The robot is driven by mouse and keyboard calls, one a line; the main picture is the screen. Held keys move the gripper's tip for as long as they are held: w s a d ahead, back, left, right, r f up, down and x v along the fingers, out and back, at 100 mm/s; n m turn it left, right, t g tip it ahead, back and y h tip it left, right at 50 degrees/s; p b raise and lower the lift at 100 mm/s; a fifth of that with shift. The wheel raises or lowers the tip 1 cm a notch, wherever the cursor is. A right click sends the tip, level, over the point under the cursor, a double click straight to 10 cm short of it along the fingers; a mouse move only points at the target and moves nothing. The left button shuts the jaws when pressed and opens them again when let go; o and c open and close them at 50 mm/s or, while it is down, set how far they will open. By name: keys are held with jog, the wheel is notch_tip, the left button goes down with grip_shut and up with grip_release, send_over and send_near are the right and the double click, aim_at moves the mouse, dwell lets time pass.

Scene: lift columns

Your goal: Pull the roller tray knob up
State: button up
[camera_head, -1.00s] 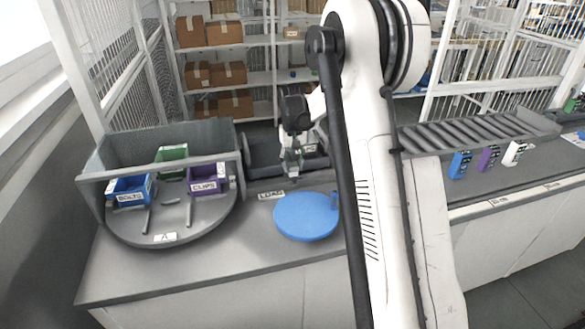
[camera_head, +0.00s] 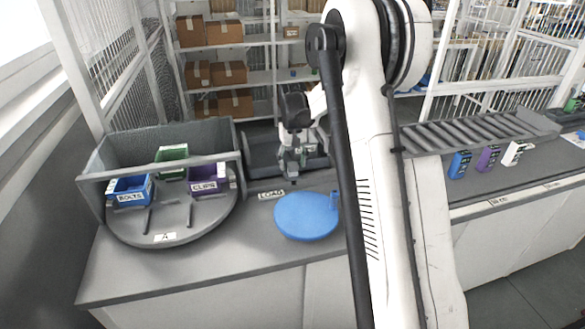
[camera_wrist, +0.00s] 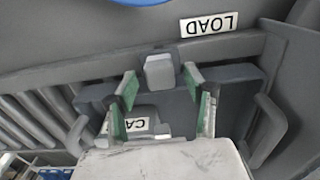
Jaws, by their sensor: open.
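The roller tray (camera_head: 262,150) is a dark grey tray at the back of the counter, behind the LOAD label, partly hidden by my arm. In the wrist view, a light grey block-like knob (camera_wrist: 159,72) stands at the tray's edge (camera_wrist: 225,72). My gripper (camera_wrist: 160,82) is open, with its green-padded fingers on either side of the knob, the tips near its sides. I cannot tell whether they touch it. In the head view my gripper (camera_head: 291,168) hangs over the tray's front edge, and the knob is too small to make out.
The LOAD label (camera_wrist: 208,24) lies beside the tray. A blue disc (camera_head: 306,217) with a small upright post is in front. A grey turntable (camera_head: 135,225) with blue, green and purple bins is at left. A roller conveyor (camera_head: 475,132) and small coloured boxes are at right.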

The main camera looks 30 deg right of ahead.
aim_at(292, 165)
jog(key=shift+r+p, duration=1.35)
jog(key=shift+r, duration=2.7)
jog(key=shift+s+a+r, duration=0.1)
jog(key=shift+a+r, duration=0.05)
jog(key=shift+r, duration=0.05)
jog(key=s+a+r+n+t+b, duration=0.1)
jog(key=s+a+r+t+b, duration=0.1)
jog(key=s+a+r, duration=0.5)
jog(key=s+a+r+t+b, duration=0.15)
jog(key=s+a+r, duration=0.35)
jog(key=s, duration=0.5)
jog(key=s+a+f+t+b, duration=0.1)
jog(key=s+a+f+t, duration=0.1)
jog(key=s, duration=0.7)
jog(key=s+a+f+n+t+b, duration=0.1)
jog(key=s+a+f, duration=0.3)
jog(key=s, duration=0.5)
jog(key=shift+s+a+f+n+t, duration=0.15)
jog(key=shift+a+f+n+t, duration=0.15)
jog(key=shift+a, duration=0.95)
